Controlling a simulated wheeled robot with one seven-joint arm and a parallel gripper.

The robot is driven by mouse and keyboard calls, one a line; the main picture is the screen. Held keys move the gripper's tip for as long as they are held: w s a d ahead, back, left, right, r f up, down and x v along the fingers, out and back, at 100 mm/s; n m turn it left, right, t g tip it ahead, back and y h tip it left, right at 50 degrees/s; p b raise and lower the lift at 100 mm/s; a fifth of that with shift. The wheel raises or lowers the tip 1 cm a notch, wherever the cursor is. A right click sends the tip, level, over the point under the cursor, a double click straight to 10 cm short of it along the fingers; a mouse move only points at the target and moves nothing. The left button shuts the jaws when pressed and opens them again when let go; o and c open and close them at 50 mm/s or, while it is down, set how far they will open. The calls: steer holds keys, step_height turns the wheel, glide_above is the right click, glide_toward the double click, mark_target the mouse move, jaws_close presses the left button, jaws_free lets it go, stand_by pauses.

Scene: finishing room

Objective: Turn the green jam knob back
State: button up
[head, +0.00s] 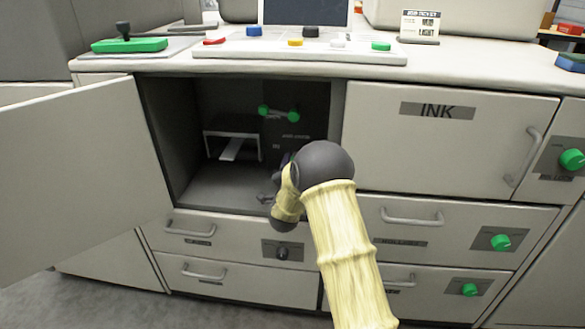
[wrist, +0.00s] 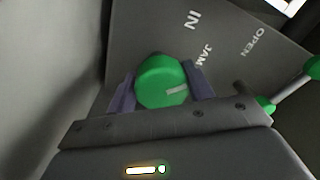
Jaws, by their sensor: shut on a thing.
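The green jam knob (wrist: 155,82) is round, with a pale pointer mark on its face towards the right in the wrist view. It sits on a dark panel (wrist: 225,45) lettered "IN", "JAM" and "OPEN". My gripper (wrist: 162,84) is shut on the knob, one purple-grey finger on each side. In the head view my arm reaches into the open compartment (head: 235,185) of the cabinet, and my wrist hides the jam knob.
A lever with green ends (head: 263,110) is inside the compartment, and also close right of my gripper in the wrist view (wrist: 314,68). The open door (head: 75,175) stands on the left. The INK door (head: 440,150) is closed. Other green knobs (head: 500,242) are on the cabinet front.

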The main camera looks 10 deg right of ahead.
steer(key=n, duration=0.3)
steer(key=shift+a+n, duration=0.1)
steer(key=shift+n, duration=0.3)
steer(key=shift+f+y, duration=0.1)
steer(key=shift+y, duration=0.2)
steer(key=o, duration=1)
steer(key=shift+c, duration=0.2)
steer(key=p+v, duration=0.2)
steer(key=v, duration=1.5)
steer(key=shift+s+p, duration=0.2)
steer(key=shift+p, duration=0.1)
steer(key=shift+a+f, duration=0.1)
